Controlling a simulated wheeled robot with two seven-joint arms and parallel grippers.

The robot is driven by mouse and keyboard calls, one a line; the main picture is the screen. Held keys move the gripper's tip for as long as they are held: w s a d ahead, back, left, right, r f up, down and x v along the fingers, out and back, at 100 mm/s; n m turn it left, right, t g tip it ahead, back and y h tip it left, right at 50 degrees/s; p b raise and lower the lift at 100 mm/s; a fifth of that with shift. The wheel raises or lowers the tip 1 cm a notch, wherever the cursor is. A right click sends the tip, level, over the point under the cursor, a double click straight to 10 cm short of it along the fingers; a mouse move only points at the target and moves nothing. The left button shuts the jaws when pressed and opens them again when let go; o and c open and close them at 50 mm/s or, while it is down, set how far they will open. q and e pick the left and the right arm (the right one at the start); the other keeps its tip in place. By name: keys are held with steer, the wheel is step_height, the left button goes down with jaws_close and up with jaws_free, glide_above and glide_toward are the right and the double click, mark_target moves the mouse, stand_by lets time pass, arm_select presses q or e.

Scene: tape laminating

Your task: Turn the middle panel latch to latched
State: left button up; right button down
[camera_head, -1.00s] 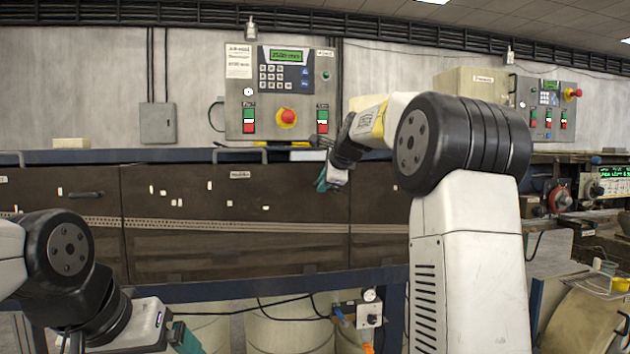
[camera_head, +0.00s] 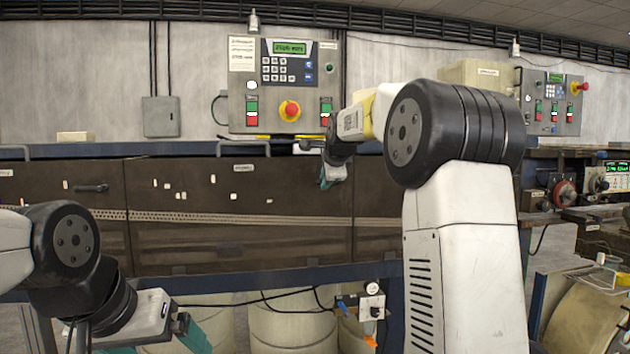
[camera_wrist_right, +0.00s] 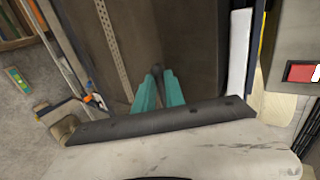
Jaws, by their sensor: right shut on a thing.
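The dark brown middle panel (camera_head: 240,215) spans the centre of the machine front in the head view. My right gripper (camera_head: 327,180) is at the upper right part of this panel, just left of its right seam. In the right wrist view, its teal fingers (camera_wrist_right: 158,85) are close together around a small dark piece (camera_wrist_right: 156,72), which appears to be the middle panel latch. The fingers and wrist hide most of it, so its angle cannot be told. My left gripper (camera_head: 190,333) is low at the left, away from the panel, and partly cut off by the frame.
A black handle (camera_head: 92,188) is on the left panel. Above the middle panel stands a control box (camera_head: 284,85) with a red emergency button. A blue rail (camera_head: 250,282) runs below the panels, with pale drums (camera_head: 285,328) under it.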

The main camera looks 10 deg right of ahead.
steer(key=c, duration=1.4)
jaws_free()
steer(key=v, duration=0.7)
steer(key=shift+s, duration=0.35)
steer(key=shift+r, duration=0.15)
steer(key=s+a+f+n+g, duration=0.1)
steer(key=s+f+n, duration=0.5)
steer(key=s, duration=0.6)
steer(key=s+a+f+n+g+y, duration=0.1)
steer(key=s+f+n+g, duration=0.1)
steer(key=s+f+n, duration=0.4)
steer(key=s+a+f+n+g+y, duration=0.1)
steer(key=s+f+n, duration=0.5)
steer(key=s, duration=1.2)
step_height(320, 180, down, 5)
steer(key=shift+a+r+g, duration=0.2)
steer(key=shift+a+g, duration=0.1)
steer(key=shift+g, duration=0.2)
